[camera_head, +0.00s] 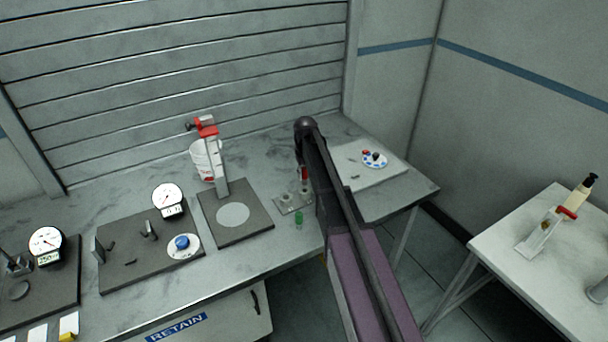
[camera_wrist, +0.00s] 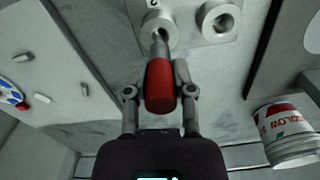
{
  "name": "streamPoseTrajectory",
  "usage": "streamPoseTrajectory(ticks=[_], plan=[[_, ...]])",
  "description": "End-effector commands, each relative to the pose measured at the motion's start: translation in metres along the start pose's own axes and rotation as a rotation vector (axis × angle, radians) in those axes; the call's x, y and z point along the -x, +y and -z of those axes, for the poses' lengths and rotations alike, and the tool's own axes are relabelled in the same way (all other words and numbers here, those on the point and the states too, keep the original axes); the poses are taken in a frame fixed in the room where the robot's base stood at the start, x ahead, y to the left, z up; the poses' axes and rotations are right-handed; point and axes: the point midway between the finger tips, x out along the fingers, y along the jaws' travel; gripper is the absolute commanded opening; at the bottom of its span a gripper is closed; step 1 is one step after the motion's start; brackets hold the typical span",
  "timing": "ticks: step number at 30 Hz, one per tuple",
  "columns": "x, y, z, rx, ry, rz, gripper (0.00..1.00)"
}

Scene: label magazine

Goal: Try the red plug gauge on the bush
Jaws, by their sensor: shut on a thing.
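The red plug gauge (camera_wrist: 160,85) has a red handle and a grey metal pin. My gripper (camera_wrist: 160,90) is shut on its handle, one finger on each side. The pin points to a ring-shaped bush (camera_wrist: 153,24) on a pale plate, and its tip is at the bush's mouth. I cannot tell whether the tip is inside the bore or how deep. A second ring (camera_wrist: 219,20) with an open bore sits beside it. In the head view the red handle (camera_head: 304,174) stands upright over the small plate (camera_head: 290,209), partly hidden by my arm.
A green piece (camera_head: 299,220) stands just in front of the plate. A dark base (camera_head: 256,227) with a red-topped column (camera_head: 216,160) and a white bucket (camera_head: 203,158) are to the left.

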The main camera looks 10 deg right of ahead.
Motion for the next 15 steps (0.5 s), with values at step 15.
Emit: streamPoseTrajectory(ticks=[15], plan=[[-0.022,-0.001,0.0,0.001,0.0,0.0,0.0]])
